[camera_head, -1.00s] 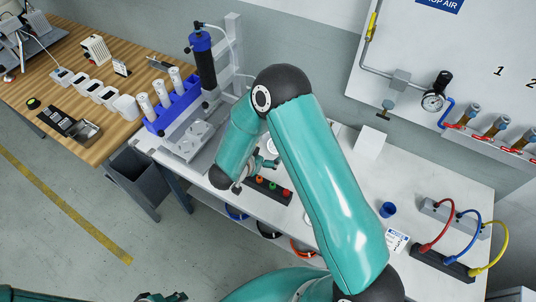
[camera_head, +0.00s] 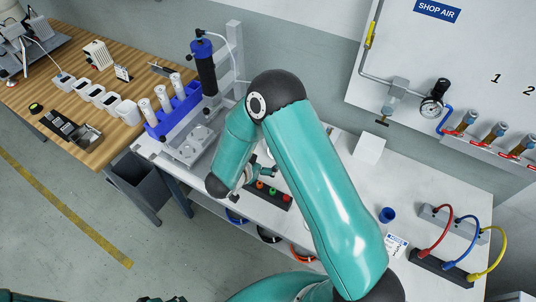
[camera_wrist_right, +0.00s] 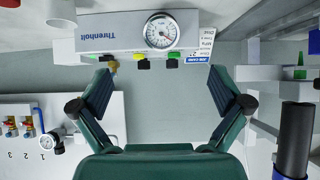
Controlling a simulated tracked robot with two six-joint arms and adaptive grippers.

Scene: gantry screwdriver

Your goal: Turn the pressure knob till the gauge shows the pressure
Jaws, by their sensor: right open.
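My right gripper (camera_wrist_right: 165,98) is open and empty in the right wrist view. Its two fingers stand wide apart, short of a pale box marked Threnholt. A round white gauge (camera_wrist_right: 161,31) sits on that box. A brass-coloured knob (camera_wrist_right: 113,66) and black parts with yellow and green show along the box's lower edge in this view. In the head view my right gripper (camera_head: 262,172) is partly hidden by my arm. A second gauge (camera_head: 431,107) with a black knob (camera_head: 442,86) is on the wall panel. Only a sliver of what may be my left gripper shows at the bottom edge.
A black button box (camera_head: 268,195) lies on the white bench near the gripper. A white block (camera_head: 370,148), blue cup (camera_head: 387,214) and coloured cables (camera_head: 457,236) are to the right.

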